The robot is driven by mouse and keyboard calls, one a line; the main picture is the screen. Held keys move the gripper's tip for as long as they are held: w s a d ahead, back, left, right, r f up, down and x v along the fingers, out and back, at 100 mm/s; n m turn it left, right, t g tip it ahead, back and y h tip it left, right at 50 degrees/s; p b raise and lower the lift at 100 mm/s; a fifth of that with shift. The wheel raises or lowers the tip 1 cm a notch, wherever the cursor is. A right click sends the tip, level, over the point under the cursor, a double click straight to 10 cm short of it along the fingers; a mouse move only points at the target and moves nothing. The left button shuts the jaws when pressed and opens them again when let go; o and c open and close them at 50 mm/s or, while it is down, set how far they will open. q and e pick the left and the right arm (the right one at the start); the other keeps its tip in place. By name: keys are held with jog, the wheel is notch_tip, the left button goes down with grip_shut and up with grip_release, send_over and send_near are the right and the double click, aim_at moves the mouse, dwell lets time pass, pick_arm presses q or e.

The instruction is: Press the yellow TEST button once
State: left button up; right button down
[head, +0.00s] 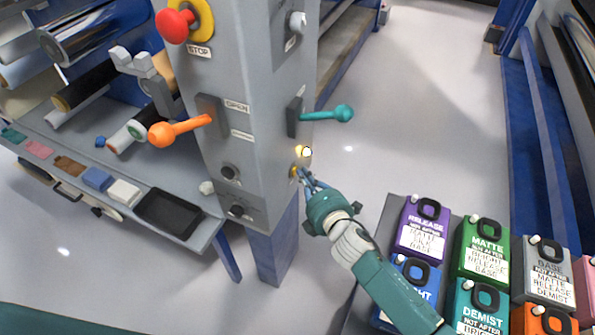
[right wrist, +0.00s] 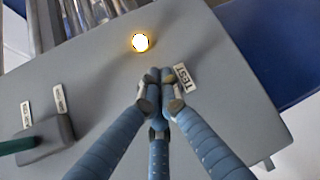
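The yellow TEST button (head: 293,171) is on the right-hand face of the grey control column, just below a glowing lamp (head: 306,152). My right gripper (head: 304,177) reaches up to that face with its fingertips at the button. In the right wrist view my right gripper (right wrist: 160,85) has its fingers together and empty, right beside the TEST label (right wrist: 185,77). The fingertips hide most or all of the button there, so I cannot tell whether it is pressed in. The lamp (right wrist: 140,42) glows bright above the fingertips. My left gripper is not in view.
The column (head: 240,100) also carries a red STOP knob (head: 173,26), an orange lever (head: 180,130) and a teal lever (head: 328,114). Coloured canisters (head: 480,248) stand on a surface at the lower right. Floor (head: 400,120) is clear beyond the column.

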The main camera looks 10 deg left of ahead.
jog(key=shift+s+d+p, duration=0.25)
jog(key=shift+d+p, duration=0.05)
jog(key=shift+d, duration=0.4)
jog(key=d, duration=0.1)
jog(key=s+d+p, duration=0.1)
jog(key=d, duration=0.2)
jog(key=shift+s+d, duration=0.3)
jog(key=shift+d, duration=0.1)
dwell(0.7)
